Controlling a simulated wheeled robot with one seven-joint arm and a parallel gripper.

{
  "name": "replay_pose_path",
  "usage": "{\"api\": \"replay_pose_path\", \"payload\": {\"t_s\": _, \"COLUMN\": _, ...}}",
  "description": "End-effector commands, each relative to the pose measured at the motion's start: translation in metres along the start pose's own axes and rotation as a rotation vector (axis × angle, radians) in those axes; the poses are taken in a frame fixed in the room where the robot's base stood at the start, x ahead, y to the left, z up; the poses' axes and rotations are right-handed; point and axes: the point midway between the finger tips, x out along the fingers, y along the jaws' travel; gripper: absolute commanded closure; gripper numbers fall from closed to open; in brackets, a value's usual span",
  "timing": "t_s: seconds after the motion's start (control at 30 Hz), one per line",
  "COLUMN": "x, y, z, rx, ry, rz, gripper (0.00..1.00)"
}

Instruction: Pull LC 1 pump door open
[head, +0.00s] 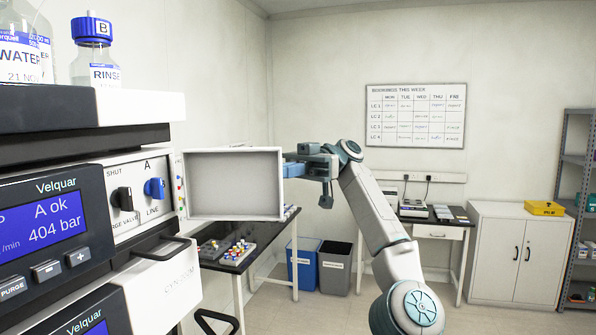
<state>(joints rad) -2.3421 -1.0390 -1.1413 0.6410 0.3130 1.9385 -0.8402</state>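The pump door (233,183) is a pale, shallow, tray-like panel. It stands swung out from the instrument stack, its inner face toward me. The pump front (138,195) beside it is exposed, with a black purge valve knob (122,199) and a blue line knob (154,188). The pump's display (45,225) reads "A ok 404 bar". My gripper (293,165) is at the door's right edge, its fingertips partly hidden by it. I cannot tell whether the fingers grip the door, touch it or stand just behind it. No LC number shows on this stack.
Bottles (96,50) stand on top of the stack. A black-topped bench (225,262) with vial racks is behind the door. Blue (303,265) and grey (335,268) bins, a white cabinet (490,250) and shelving (577,200) stand farther back. Open floor shows at lower right.

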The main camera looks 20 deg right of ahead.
Motion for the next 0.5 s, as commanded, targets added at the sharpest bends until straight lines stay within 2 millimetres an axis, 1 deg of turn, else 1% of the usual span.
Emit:
{"api": "replay_pose_path", "payload": {"t_s": 0.03, "x": 0.006, "y": 0.002, "z": -0.004, "rx": -0.001, "ry": -0.002, "rz": -0.003, "gripper": 1.0}}
{"api": "replay_pose_path", "payload": {"t_s": 0.17, "x": 0.007, "y": 0.002, "z": -0.004, "rx": -0.001, "ry": -0.003, "rz": -0.003, "gripper": 1.0}}
{"api": "replay_pose_path", "payload": {"t_s": 0.27, "x": 0.007, "y": 0.002, "z": -0.004, "rx": -0.001, "ry": -0.004, "rz": -0.003, "gripper": 0.75}}
{"api": "replay_pose_path", "payload": {"t_s": 0.3, "x": 0.006, "y": 0.002, "z": -0.003, "rx": 0.0, "ry": -0.004, "rz": -0.002, "gripper": 0.72}}
{"api": "replay_pose_path", "payload": {"t_s": 0.5, "x": -0.009, "y": -0.005, "z": -0.001, "rx": -0.003, "ry": 0.005, "rz": 0.002, "gripper": 0.72}}
